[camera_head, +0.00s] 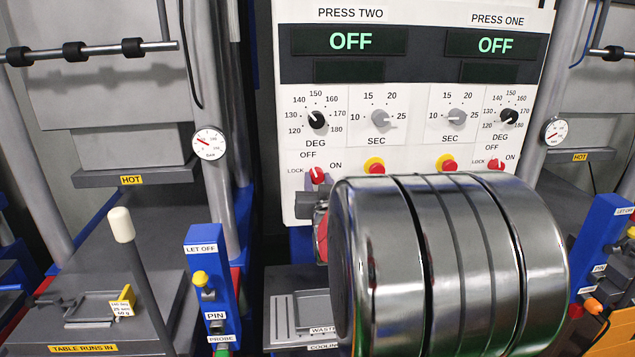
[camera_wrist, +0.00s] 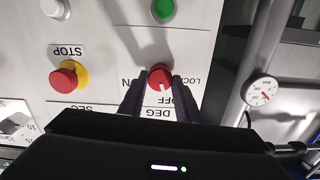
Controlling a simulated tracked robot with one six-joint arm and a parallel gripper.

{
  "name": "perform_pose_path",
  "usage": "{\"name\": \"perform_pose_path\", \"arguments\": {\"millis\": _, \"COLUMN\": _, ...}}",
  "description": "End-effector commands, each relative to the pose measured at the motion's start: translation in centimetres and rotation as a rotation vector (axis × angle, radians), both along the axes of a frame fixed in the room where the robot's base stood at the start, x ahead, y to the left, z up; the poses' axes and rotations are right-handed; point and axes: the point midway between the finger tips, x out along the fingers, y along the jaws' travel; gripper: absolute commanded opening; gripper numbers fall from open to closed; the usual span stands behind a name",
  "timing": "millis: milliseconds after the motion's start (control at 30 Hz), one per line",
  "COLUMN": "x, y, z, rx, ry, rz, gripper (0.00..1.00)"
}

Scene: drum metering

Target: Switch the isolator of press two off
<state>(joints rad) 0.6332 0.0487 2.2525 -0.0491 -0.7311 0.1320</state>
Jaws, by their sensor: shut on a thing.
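The isolator of press two is a red knob (camera_head: 317,174) with a white mark, low on the white control panel (camera_head: 420,190) under PRESS TWO, among the labels LOCK, OFF and ON. In the wrist view the knob (camera_wrist: 157,74) sits between the fingers of my gripper (camera_wrist: 160,82), which is shut on it. Its white mark points down in that view, towards the upside-down OFF label. In the head view my arm covers the panel below the knob. The PRESS TWO display (camera_head: 350,40) reads OFF.
Red buttons on yellow rings (camera_head: 375,166) are right of the knob. Press one's isolator (camera_head: 496,164) is further right; its display (camera_head: 495,45) also reads OFF. A round gauge (camera_head: 209,143) and a blue LET OFF post (camera_head: 210,280) stand left of the panel.

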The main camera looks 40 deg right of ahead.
Motion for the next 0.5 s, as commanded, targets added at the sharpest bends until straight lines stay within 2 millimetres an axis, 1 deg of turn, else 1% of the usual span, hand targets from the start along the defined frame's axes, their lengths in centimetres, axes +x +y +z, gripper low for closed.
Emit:
{"name": "perform_pose_path", "arguments": {"millis": 33, "x": 0.00, "y": 0.01, "z": 0.00, "rx": 0.000, "ry": 0.000, "rz": 0.000, "gripper": 0.22}}
{"name": "perform_pose_path", "arguments": {"millis": 233, "x": 0.01, "y": 0.04, "z": -0.01, "rx": 0.000, "ry": 0.000, "rz": 0.000, "gripper": 0.08}}
{"name": "perform_pose_path", "arguments": {"millis": 500, "x": 0.04, "y": 0.09, "z": -0.01, "rx": -0.049, "ry": 0.033, "rz": 0.001, "gripper": 0.08}}
